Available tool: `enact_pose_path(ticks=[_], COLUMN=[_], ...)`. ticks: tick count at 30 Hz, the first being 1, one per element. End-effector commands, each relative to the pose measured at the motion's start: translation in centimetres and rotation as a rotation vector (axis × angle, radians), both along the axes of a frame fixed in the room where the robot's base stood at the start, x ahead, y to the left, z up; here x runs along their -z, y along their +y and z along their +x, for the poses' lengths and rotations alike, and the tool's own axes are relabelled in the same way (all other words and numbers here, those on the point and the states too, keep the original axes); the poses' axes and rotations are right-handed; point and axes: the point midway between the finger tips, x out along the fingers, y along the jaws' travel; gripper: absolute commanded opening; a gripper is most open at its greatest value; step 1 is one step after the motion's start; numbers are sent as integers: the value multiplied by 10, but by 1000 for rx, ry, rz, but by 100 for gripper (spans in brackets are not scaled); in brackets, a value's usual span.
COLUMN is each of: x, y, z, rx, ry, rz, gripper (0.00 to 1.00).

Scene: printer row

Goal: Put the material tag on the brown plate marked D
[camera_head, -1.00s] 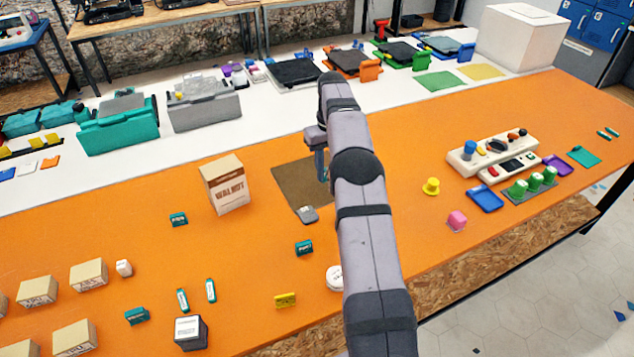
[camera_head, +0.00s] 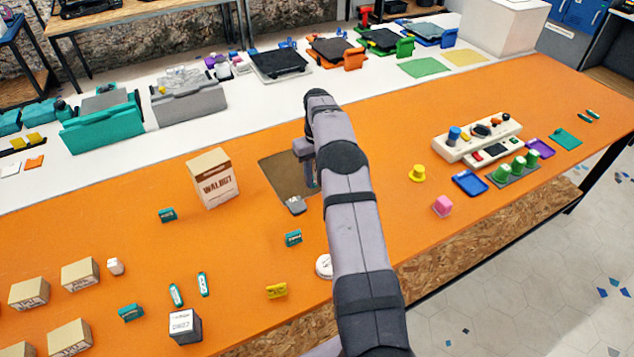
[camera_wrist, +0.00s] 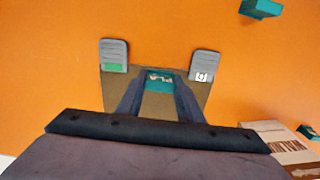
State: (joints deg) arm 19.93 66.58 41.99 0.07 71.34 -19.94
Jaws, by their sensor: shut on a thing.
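The brown plate (camera_head: 279,180) lies flat on the orange table, right of the cardboard WALNUT box. It also shows in the wrist view (camera_wrist: 148,112), under my gripper. Two grey tabs sit at its edge there, one with a green patch (camera_wrist: 115,57) and one with a small white mark (camera_wrist: 204,66). I cannot clearly read a D. My gripper (camera_wrist: 159,88) is shut on a teal material tag (camera_wrist: 159,82) lettered PLA. The tag is over the plate; I cannot tell whether it touches. In the head view my arm partly hides the plate's right side.
The WALNUT box (camera_head: 213,178) stands close left of the plate. Several other teal tags, such as this one (camera_head: 293,238), lie around the table. A white control panel (camera_head: 477,140) and coloured trays stand to the right.

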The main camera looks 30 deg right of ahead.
Motion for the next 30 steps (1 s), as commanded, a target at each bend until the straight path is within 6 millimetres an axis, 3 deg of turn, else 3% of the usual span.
enact_pose_path(ticks=[9,21,22,24,30], x=[32,37,36,36,36], y=[0,0,0,0,0], z=[-1,0,0,0,-1], rx=[0,0,0,0,0], ry=[3,1,1,1,1], rz=[1,0,0,0,0], gripper=[13,13,38,52,52])
